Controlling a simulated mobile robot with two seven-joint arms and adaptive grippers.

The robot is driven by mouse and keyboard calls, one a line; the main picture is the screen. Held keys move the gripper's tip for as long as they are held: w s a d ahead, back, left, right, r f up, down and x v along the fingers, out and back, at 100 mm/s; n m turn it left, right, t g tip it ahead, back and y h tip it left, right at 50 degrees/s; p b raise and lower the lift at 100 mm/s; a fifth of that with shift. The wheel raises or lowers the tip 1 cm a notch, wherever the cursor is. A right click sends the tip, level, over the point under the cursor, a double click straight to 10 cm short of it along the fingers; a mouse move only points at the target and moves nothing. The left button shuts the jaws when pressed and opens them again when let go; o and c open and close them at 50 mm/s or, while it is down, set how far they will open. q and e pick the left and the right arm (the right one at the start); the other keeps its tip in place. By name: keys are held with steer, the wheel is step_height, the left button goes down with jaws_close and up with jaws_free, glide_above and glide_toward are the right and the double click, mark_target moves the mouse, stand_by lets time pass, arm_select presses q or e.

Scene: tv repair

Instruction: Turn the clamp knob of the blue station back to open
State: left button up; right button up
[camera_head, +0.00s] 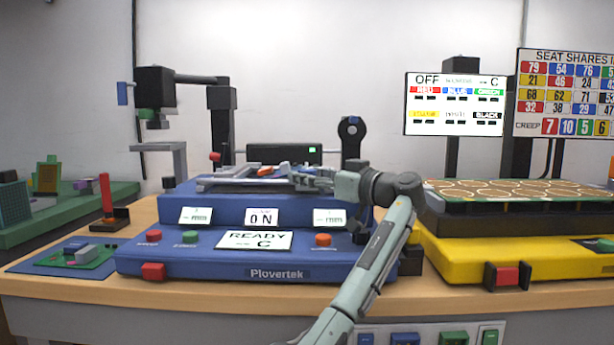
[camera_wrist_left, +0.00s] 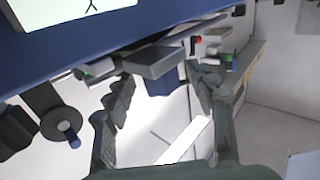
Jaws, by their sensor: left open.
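The blue station (camera_head: 190,258) stands on the bench, with panels reading "0 N" and "READY C". A similar black disc with a blue knob (camera_wrist_left: 68,128) shows at the left of the left wrist view. Neither view labels the clamp knob, so I cannot tell which knob it is. My left gripper (camera_head: 298,180) is above the station's top, pointing left. In the left wrist view its fingers (camera_wrist_left: 160,85) are spread and empty, with a grey block (camera_wrist_left: 155,62) just beyond. My right gripper is out of view.
A grey bar assembly (camera_head: 240,184) lies on the station's top. A dark overhead arm (camera_head: 155,85) rises at its left. The yellow station (camera_head: 450,262) stands close on the right. A blue mat (camera_head: 50,262) with a green board lies at left.

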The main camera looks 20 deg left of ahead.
arm_select(q)
steer(key=v, duration=0.6)
steer(key=shift+s+d, duration=0.25)
steer(key=shift+d, duration=0.1)
